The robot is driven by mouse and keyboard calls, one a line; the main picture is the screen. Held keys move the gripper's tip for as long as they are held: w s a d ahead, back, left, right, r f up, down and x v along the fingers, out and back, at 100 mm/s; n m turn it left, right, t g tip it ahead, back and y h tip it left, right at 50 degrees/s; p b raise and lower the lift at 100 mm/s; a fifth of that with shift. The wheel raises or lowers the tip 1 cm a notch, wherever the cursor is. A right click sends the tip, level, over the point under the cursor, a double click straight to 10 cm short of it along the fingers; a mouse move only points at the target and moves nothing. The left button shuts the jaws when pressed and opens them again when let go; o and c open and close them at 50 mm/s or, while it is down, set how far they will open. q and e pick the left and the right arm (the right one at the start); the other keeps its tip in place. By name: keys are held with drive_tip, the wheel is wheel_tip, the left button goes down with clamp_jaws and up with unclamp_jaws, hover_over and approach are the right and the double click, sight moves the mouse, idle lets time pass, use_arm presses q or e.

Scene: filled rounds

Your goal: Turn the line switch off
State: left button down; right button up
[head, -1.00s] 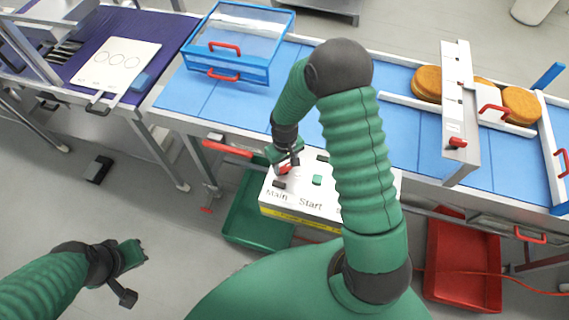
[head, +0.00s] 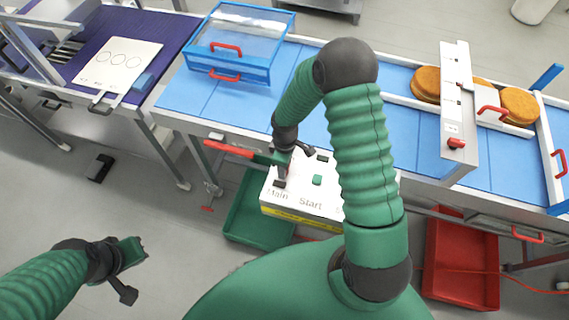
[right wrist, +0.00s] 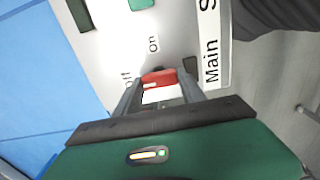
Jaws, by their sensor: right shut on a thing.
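The white control box (head: 330,200) stands in front of the blue conveyor, with "Main" and "Start" printed on its front part. My right gripper (right wrist: 158,88) is over its left part, fingers closed on a red switch handle (right wrist: 158,77). The labels "on" and "off" are beside this handle in the right wrist view, "off" partly hidden by a finger. In the head view my right gripper (head: 283,172) mostly hides the switch. My left gripper (head: 138,254) is away over the floor at lower left; whether its jaws are open is unclear.
A green button (head: 317,180) and a dark switch (right wrist: 190,65) are close to the gripper. A red-handled lever (head: 228,148) juts out left of the box. A green bin (head: 245,225) and a red bin (head: 462,265) stand below the conveyor (head: 310,80).

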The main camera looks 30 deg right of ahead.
drive_tip(key=shift+d, duration=0.1)
idle(0.4)
drive_tip(key=o, duration=1.1)
drive_tip(key=shift+o, duration=1.3)
drive_tip(key=shift+r, duration=0.1)
drive_tip(key=shift+r, duration=0.35)
wheel_tip(320, 180, up, 16)
drive_tip(key=b, duration=0.2)
drive_tip(key=shift+f, duration=0.15)
